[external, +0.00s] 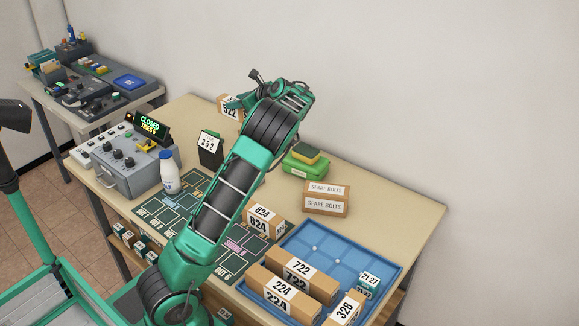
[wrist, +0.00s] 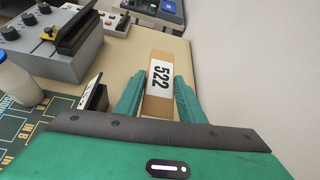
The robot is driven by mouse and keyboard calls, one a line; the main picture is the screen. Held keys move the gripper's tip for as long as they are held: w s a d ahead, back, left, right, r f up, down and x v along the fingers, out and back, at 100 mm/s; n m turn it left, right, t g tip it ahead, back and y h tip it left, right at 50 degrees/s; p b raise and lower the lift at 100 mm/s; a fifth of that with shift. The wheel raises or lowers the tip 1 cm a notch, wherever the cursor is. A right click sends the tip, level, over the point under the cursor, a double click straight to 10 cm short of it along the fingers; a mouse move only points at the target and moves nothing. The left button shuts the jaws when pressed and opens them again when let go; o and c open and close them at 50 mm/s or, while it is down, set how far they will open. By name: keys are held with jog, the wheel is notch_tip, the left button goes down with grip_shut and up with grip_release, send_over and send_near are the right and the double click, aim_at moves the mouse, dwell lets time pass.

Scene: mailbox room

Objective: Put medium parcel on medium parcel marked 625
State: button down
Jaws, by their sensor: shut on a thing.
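A brown parcel with a white label reading 522 (wrist: 160,76) sits between the two green fingers of my gripper (wrist: 160,88) in the wrist view. The fingers are shut on its sides. In the external view the parcel (external: 229,107) shows at the back of the table, partly hidden behind my arm. I cannot tell whether it touches the table. No parcel marked 625 can be seen in either view. Other brown parcels are marked 824 (external: 265,220), 722 (external: 303,271), 224 (external: 283,291) and 328 (external: 345,308).
A blue tray (external: 372,247) holds parcels at the right front. Stacked spare bolts boxes (external: 326,198), a green case (external: 304,162), a black stand marked 352 (external: 210,148), a white bottle (external: 169,172) and a grey control box (external: 125,165) stand on the table. The back right table top is clear.

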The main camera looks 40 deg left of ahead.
jog(key=shift+w+d+f, duration=0.8)
jog(key=shift+w+f, duration=0.05)
jog(key=shift+f, duration=0.5)
jog(key=shift+w+d+f, duration=0.8)
jog(key=shift+d+f, duration=0.05)
jog(key=shift+f, duration=0.55)
jog(key=shift+w+d+f, duration=0.8)
jog(key=shift+w+f, duration=0.05)
jog(key=shift+f, duration=0.5)
jog(key=c, duration=1.2)
grip_release()
jog(key=shift+o, duration=0.2)
jog(key=v, duration=1.2)
jog(key=shift+s, duration=0.1)
